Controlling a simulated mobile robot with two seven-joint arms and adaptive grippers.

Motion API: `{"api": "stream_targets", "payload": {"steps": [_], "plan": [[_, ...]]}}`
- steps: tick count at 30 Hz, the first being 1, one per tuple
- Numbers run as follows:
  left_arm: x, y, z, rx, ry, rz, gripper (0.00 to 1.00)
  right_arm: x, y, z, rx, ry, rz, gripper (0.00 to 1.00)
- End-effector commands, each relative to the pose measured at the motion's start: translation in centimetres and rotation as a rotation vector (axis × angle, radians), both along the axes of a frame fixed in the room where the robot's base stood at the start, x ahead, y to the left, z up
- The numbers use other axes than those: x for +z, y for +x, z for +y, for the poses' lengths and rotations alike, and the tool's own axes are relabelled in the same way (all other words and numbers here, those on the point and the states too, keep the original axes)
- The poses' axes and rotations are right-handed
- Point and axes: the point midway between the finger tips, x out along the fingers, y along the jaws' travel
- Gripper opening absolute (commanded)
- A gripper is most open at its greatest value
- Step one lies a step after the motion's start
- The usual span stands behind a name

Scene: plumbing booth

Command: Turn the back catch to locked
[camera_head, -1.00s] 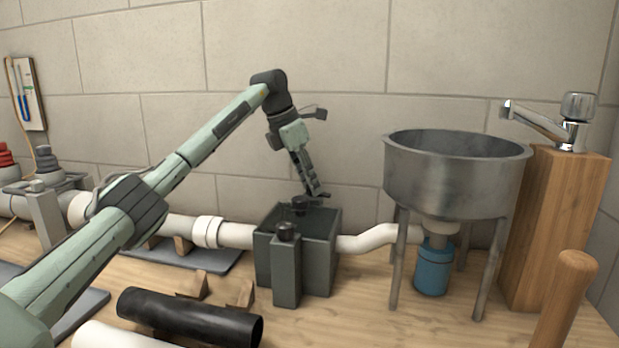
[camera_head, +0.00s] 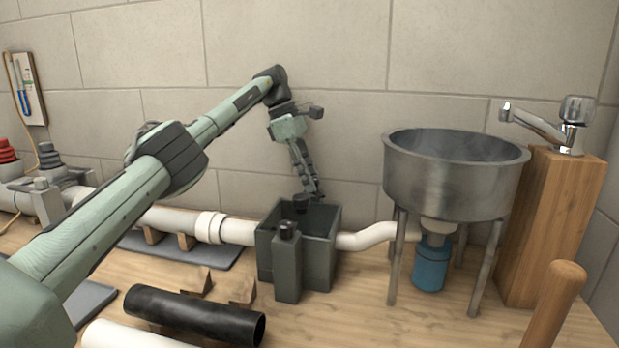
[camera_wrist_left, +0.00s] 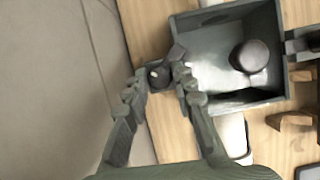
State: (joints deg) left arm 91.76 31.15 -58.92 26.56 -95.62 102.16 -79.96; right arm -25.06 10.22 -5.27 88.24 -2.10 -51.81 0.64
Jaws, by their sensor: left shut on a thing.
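A dark grey open box (camera_head: 323,262) stands on the bench against the wall, with a post and dark knob, the front catch (camera_head: 287,268), on its near side. My left gripper (camera_head: 313,194) reaches down at the back rim of the box. In the left wrist view its fingers (camera_wrist_left: 160,76) are closed around the dark round knob of the back catch (camera_wrist_left: 157,76), beside the box's outer wall. The fingers cover much of this catch, so its turned position cannot be told. A dark round piece (camera_wrist_left: 249,56) sits inside the box. My right gripper is out of view.
White pipes (camera_head: 374,240) join the box on both sides. A metal basin (camera_head: 450,180) on legs stands to the right, with a blue canister (camera_head: 431,268) below and a tap on a wooden post (camera_head: 548,235) beside it. A black pipe (camera_head: 195,315) lies in front.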

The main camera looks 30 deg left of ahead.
Motion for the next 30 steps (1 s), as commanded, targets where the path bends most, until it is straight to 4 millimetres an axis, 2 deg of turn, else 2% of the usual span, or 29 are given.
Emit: {"api": "stream_targets", "payload": {"steps": [12,29,30], "plan": [[0.10,0.12,-0.22,-0.093,0.000,-0.002,0.00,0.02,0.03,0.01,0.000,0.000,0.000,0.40],[0.07,0.11,-0.21,-0.109,-0.002,-0.002,0.00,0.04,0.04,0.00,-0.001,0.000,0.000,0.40],[0.07,0.11,-0.21,-0.109,-0.002,-0.002,0.26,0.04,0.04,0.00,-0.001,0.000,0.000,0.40]]}}
